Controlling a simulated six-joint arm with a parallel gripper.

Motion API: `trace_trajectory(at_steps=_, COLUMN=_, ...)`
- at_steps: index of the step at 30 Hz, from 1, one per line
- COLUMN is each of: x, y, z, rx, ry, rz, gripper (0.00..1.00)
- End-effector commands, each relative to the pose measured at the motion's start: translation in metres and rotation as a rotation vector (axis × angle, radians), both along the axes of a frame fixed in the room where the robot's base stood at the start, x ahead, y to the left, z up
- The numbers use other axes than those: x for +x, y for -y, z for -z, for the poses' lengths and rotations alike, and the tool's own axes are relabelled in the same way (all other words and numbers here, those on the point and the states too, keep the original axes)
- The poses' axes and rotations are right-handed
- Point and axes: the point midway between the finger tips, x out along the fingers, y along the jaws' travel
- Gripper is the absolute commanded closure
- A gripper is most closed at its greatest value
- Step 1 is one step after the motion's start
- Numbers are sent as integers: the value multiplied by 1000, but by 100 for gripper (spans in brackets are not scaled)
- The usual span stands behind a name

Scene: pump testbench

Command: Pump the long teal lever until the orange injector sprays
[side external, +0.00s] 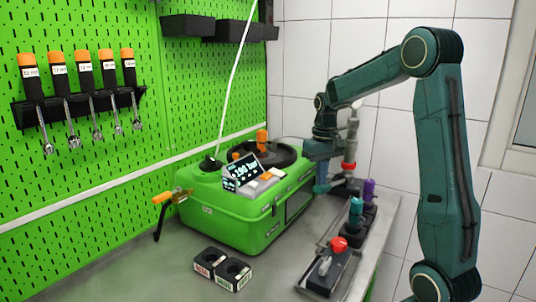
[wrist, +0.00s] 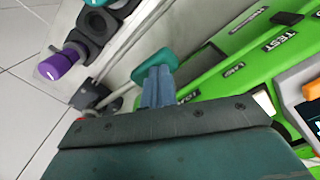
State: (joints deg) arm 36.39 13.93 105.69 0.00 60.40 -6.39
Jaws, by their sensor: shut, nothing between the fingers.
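My gripper (side external: 321,188) points down at the right front side of the green pump bench (side external: 225,215). In the wrist view its blue-grey fingers (wrist: 158,88) are together and hold nothing. A teal block (wrist: 155,62) lies right at the fingertips; it looks like the teal lever's end, but I cannot tell whether the fingers touch it. Most of the lever is hidden in the side view by my gripper. An orange injector (side external: 262,138) stands upright on top of the bench, by the dark round part. No spray is visible. The bench display (side external: 243,172) seems to read 190 bar.
A teal injector (side external: 355,208) and a purple one (side external: 368,188) stand in a rack to the right of the bench. A red-knobbed device (side external: 332,262) is in front. An orange-handled crank (side external: 163,198) sticks out left. Black blocks (side external: 222,268) lie on the table.

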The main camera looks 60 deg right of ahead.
Motion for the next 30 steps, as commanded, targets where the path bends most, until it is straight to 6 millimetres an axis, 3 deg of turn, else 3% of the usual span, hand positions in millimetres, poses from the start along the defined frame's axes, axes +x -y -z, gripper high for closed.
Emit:
trace_trajectory(at_steps=21, x=0, y=0, z=-49, rx=-1, ry=2, rz=0, gripper=100)
trace_trajectory(at_steps=30, x=0, y=0, z=-57, rx=0, ry=0, rz=0, gripper=100)
